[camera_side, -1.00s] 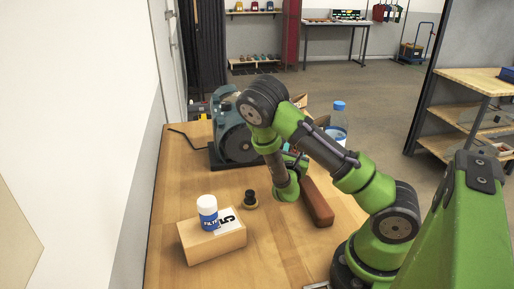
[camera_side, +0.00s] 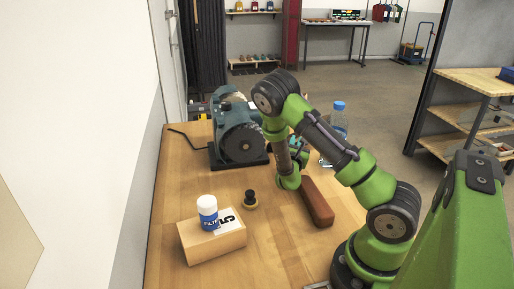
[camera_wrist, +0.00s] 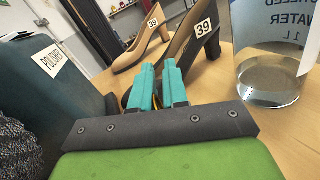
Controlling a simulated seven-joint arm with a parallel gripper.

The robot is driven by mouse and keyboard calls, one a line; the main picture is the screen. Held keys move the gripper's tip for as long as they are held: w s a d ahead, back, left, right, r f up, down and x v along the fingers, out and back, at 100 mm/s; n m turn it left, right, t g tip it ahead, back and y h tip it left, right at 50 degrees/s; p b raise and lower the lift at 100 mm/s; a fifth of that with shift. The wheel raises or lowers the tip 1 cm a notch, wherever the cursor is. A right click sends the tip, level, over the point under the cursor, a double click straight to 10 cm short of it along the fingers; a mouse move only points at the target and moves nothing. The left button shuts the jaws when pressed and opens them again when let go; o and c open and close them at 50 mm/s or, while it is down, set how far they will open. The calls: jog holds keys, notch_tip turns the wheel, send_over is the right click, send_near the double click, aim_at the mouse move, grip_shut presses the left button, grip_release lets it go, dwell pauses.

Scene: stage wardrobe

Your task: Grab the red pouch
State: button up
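I see no clearly red pouch in either current view. A long reddish-brown block-like thing (camera_side: 317,202) lies on the table beside my forearm; I cannot tell what it is. My gripper (camera_wrist: 159,66) shows two teal fingers close together with a narrow gap and a small yellowish patch low between them. I cannot tell whether they hold anything. They point towards a tan high-heeled shoe (camera_wrist: 150,45) and a second shoe (camera_wrist: 203,30), both tagged 39. In the side view the gripper is mostly hidden behind my arm.
A polisher (camera_side: 240,143) stands at the back left, also at left in the wrist view (camera_wrist: 45,85). A water bottle (camera_side: 338,122) stands back right.

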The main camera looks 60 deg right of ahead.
grip_shut()
jog(key=shift+f, duration=0.1)
